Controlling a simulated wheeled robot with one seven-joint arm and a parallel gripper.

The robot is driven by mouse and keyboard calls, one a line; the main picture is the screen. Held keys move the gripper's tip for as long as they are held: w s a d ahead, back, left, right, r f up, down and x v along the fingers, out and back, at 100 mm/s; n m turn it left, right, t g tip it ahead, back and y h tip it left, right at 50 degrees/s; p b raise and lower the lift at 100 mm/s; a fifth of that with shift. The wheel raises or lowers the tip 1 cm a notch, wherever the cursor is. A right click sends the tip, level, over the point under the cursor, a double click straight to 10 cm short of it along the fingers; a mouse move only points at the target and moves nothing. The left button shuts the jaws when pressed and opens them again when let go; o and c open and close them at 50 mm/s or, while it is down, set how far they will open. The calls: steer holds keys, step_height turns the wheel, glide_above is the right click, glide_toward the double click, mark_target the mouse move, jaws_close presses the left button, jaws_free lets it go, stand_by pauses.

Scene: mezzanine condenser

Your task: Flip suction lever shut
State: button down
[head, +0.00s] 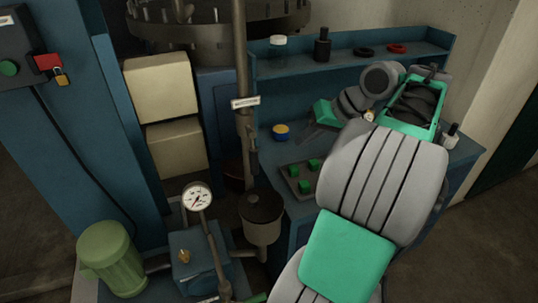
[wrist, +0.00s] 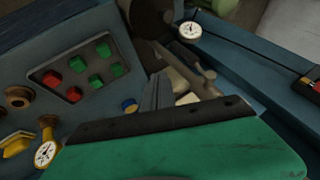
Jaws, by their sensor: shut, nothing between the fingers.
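A vertical grey pipe (head: 239,60) stands left of the bench in the head view, with a small white label (head: 245,102) too small to read. Below the label, a dark lever-like part (head: 253,160) hangs down roughly along the pipe; I take it for the suction lever. My gripper (head: 304,137) is right of the pipe, above the bench, apart from the lever. In the wrist view my gripper (wrist: 160,80) shows its fingers together with nothing between them. I cannot make out the lever clearly in the wrist view.
A button panel (head: 302,178) and a blue-and-yellow knob (head: 281,132) lie near my gripper. A dial gauge (head: 197,197), a dark-lidded pot (head: 262,208) and a green motor (head: 111,258) stand below left. A shelf (head: 345,62) holds bottles and rings.

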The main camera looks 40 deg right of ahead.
mark_target(253, 153)
steer(key=shift+w+a, duration=0.1)
steer(key=w+a+f+b, duration=0.2)
steer(key=w+a+f, duration=0.4)
steer(key=w+f, duration=0.1)
steer(key=shift+f, duration=0.5)
steer(key=shift+w+a+p, duration=0.1)
steer(key=shift+a+p, duration=0.05)
steer(key=shift+p, duration=0.4)
